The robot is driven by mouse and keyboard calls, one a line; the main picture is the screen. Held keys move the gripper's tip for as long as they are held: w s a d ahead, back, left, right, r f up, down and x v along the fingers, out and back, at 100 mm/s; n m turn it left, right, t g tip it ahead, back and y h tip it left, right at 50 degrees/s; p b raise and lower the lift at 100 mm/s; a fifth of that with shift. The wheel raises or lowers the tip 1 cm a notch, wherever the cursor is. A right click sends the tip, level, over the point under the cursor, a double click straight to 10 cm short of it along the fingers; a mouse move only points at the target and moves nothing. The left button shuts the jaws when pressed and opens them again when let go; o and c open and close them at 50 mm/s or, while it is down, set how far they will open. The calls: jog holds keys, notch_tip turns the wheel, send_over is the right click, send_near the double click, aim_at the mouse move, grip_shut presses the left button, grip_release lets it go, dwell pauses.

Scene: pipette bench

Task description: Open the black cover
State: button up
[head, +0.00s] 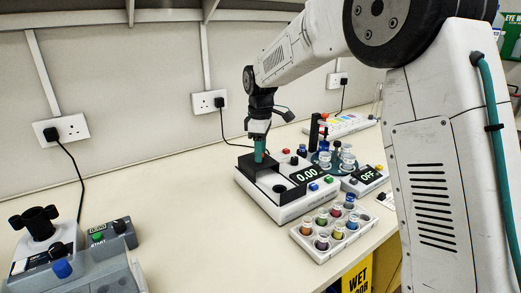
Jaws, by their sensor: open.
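A white device (272,205) with a display reading 0.00 stands on the bench in the middle of the head view. A black boxy part (250,168), which looks like the black cover, sits at its back left; I cannot tell for sure whether it is shut. My gripper (260,158) points down, with its teal fingers right at the black part. Its jaws are open, but the gap between the fingers is too small to see. I cannot tell whether the fingers touch the black part.
A grey rack (326,240) of several small colored jars stands in front of the device. A round holder (345,168) with glass vials and a small box reading OFF (366,178) stand to the right. A grey machine (75,265) is at the front left. The bench between is clear.

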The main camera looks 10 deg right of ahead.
aim_at(263, 164)
notch_tip(263, 164, up, 8)
jog(key=shift+f, duration=0.15)
dwell(0.5)
jog(key=shift+s+f+m, duration=0.1)
jog(key=shift+f+m, duration=0.15)
jog(key=shift+m, duration=0.35)
jog(key=shift+s+d+f+m+g, duration=0.15)
jog(key=shift+s+f+m, duration=0.15)
jog(key=shift+s+f, duration=0.15)
jog(key=shift+s+d+f+m+g, duration=0.1)
jog(key=shift+s+f+m+g, duration=0.05)
jog(key=shift+s+f+m, duration=0.3)
jog(key=s+d+m, duration=0.3)
jog(key=s, duration=1)
jog(key=s+d+m+t, duration=0.1)
jog(key=s+d+m, duration=0.2)
jog(key=s, duration=1)
jog(key=s+d+m+t, duration=0.1)
jog(key=s+d+m, duration=0.2)
jog(key=s, duration=1)
jog(key=shift+s+d+m, duration=0.3)
jog(key=shift+s+m, duration=0.1)
jog(key=shift+m, duration=0.25)
